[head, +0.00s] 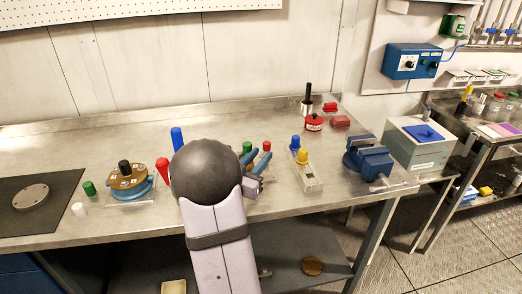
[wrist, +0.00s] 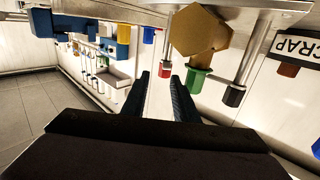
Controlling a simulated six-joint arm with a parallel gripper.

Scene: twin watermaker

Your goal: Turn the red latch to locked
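Several red parts show in the head view, and I cannot tell surely which one is the latch. A red round part (head: 314,123) sits toward the back right of the bench, beside an upright black handle (head: 308,92). A red-topped peg (head: 266,147) stands just beyond my gripper (head: 260,158). A red handle (head: 162,170) stands left of my arm. My gripper is over the middle of the bench, its two fingers apart with nothing between them. In the wrist view my gripper (wrist: 157,76) also shows a clear gap. My arm hides part of the bench.
A blue and brass valve-like fixture (head: 128,182) stands at left. A block with blue and yellow knobs (head: 307,177) and a blue vise (head: 368,158) are at right. In the wrist view a brass hexagonal part (wrist: 200,28) is close above the fingers. The bench's back left is clear.

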